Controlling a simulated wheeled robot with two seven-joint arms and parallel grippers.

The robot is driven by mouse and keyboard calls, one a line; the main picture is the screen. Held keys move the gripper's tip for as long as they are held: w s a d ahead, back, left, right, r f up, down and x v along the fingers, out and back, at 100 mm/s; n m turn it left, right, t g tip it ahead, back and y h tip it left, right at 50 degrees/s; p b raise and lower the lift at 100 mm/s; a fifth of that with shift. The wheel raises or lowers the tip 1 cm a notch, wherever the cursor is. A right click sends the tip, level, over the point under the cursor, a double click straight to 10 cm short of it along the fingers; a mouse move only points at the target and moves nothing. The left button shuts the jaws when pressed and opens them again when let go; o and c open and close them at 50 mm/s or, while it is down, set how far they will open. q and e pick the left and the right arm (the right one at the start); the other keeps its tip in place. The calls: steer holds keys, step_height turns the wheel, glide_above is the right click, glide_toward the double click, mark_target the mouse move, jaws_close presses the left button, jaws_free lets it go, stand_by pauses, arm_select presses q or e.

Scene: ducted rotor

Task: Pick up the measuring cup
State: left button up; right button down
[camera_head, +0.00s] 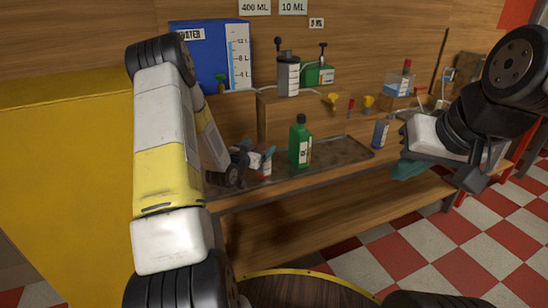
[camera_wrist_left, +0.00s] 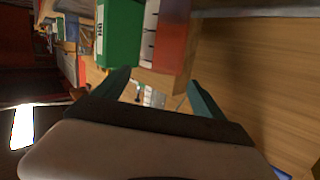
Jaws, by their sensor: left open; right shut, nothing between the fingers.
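My right gripper (camera_head: 407,169) is shut and empty at the bench's right.
The dark tray (camera_head: 340,150) lies on the wooden bench. A blue-grey bottle (camera_head: 380,132) stands right of it. A yellow cabinet (camera_head: 70,180) is left.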

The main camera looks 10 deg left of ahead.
arm_select(q)
steer(key=shift+f, duration=0.55)
steer(key=shift+n+t, duration=0.4)
steer(key=shift+t, duration=0.4)
steer(key=f, duration=0.1)
steer(key=s+f, duration=0.1)
steer(key=f, duration=0.2)
steer(key=shift+s+a, duration=0.15)
steer(key=shift+s, duration=0.1)
steer(key=w, duration=0.2)
steer(key=w+d, duration=0.1)
steer(key=w, duration=0.4)
steer(key=shift+w+d, duration=0.25)
steer(key=shift+d, duration=0.15)
steer(key=shift+c, duration=0.2)
steer(key=c, duration=1.7)
steer(key=shift+o, duration=0.2)
steer(key=shift+r, duration=0.15)
